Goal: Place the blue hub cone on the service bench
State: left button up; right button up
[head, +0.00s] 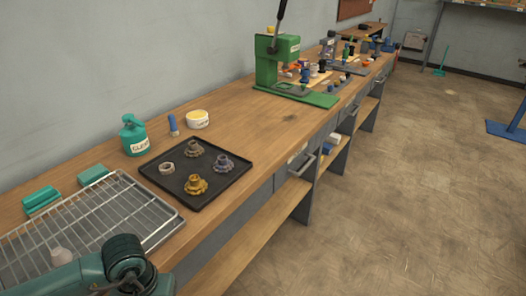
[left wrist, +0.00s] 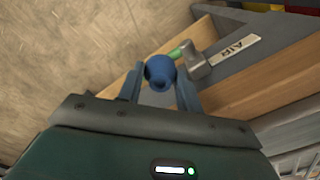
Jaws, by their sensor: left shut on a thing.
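The blue hub cone (left wrist: 160,72) shows in the left wrist view between the two fingers of my left gripper (left wrist: 161,80), which is shut on it. Floor and the bench edge lie behind it in that view. In the head view a teal part of my arm (head: 125,262) covers the lower left, and neither the gripper nor the held cone can be made out. The wooden service bench (head: 240,130) runs from lower left to the back. My right gripper is not in view.
A black tray (head: 215,199) holds several hub parts. A wire rack (head: 100,215), a teal cleaner bottle (head: 134,136), a yellow-and-white tub (head: 198,119) and a green press (head: 280,62) stand on the bench. Bare wood lies between tub and press.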

aim_at(281, 119)
jog(key=i+l, duration=0.65)
jog(key=l, duration=0.15)
jog(key=i+l, duration=0.6)
jog(key=l, duration=0.2)
